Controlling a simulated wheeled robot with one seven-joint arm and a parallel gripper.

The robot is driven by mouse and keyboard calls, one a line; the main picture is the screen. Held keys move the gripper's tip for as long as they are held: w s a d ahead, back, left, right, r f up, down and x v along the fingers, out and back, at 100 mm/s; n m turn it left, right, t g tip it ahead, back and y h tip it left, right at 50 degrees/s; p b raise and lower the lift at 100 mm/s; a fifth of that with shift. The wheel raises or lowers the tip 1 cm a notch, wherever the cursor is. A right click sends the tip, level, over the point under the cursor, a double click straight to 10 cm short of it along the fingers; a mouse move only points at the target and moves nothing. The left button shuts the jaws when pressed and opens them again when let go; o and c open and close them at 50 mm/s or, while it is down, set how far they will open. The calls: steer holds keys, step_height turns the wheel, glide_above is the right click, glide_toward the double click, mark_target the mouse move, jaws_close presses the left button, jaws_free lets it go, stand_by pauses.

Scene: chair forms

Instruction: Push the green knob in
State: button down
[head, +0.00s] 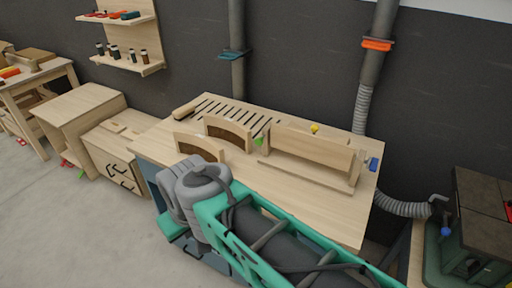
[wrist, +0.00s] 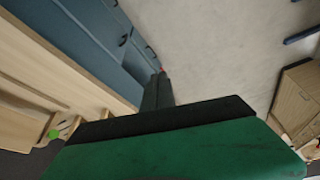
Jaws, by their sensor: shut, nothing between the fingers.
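The small green knob (head: 259,141) sits among the wooden forms on the workbench, close to the right end of a curved wooden piece (head: 228,132). It also shows as a bright green dot at the lower left of the wrist view (wrist: 54,134). My gripper (wrist: 157,90) shows in the wrist view as dark fingers held together, with nothing between them. It is apart from the knob, over by the blue cabinet side and the bench edge. In the head view my arm hides the fingers.
The wooden workbench (head: 310,212) also bears a long upright board (head: 312,146), a yellow knob (head: 315,128) and a blue knob (head: 373,165). A drawer cabinet (head: 112,164) stands left of it. A dark machine (head: 478,215) stands at the right. Grey floor is clear at the lower left.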

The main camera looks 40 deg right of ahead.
steer(key=w+d+f+n+t+h+b, duration=0.1)
steer(key=w+d+f+n+h+b, duration=0.4)
steer(key=d, duration=0.4)
steer(key=w+d+f+n+h+b, duration=0.2)
steer(key=w+d+f+n+h, duration=0.3)
steer(key=d, duration=0.5)
steer(key=w+d+r+n+t+h+b, duration=0.1)
steer(key=r+n+h, duration=0.4)
steer(key=n, duration=0.7)
steer(key=d+h+b, duration=0.1)
steer(key=d, duration=0.1)
steer(key=shift+w+d+r+t+b, duration=0.35)
steer(key=shift+r+t+b, duration=0.05)
steer(key=shift+r+p, duration=0.1)
steer(key=shift+p, duration=0.2)
steer(key=p, duration=1)
glide_toward(258, 143)
steer(key=x, duration=0.6)
steer(key=shift+w+d, duration=0.15)
steer(key=shift+d, duration=0.25)
